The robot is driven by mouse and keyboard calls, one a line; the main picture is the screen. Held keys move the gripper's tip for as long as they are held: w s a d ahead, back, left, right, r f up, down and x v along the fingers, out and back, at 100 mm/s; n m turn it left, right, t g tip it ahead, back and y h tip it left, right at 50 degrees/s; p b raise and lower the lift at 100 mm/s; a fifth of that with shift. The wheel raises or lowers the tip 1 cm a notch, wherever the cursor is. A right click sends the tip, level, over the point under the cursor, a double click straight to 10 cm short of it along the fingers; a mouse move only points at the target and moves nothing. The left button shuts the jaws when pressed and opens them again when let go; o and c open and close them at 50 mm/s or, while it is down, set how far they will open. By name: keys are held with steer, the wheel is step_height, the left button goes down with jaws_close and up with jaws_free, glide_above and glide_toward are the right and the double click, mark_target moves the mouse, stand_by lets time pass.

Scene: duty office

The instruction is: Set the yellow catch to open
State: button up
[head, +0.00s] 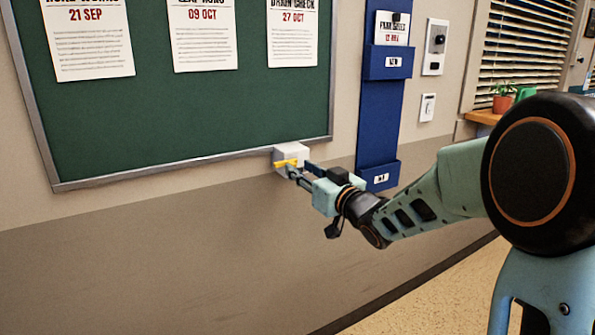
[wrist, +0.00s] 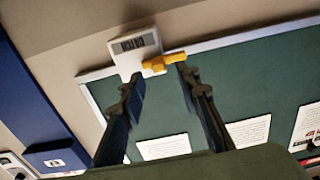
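The yellow catch (head: 286,162) is a small lever on a white box (head: 292,150) at the lower right corner of the green notice board. In the wrist view the catch (wrist: 164,64) sticks out sideways from the white box (wrist: 128,58), toward the right finger. I cannot tell whether either touches.
The green board (head: 200,110) with its metal frame and pinned papers fills the wall at left. A blue wall holder (head: 380,115) hangs to the right, near my arm. Beyond are wall switches (head: 428,107), blinds and a potted plant (head: 502,98). The wall below the board is bare.

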steer(key=shift+x, duration=1.35)
steer(key=shift+c, duration=0.2)
jaws_close()
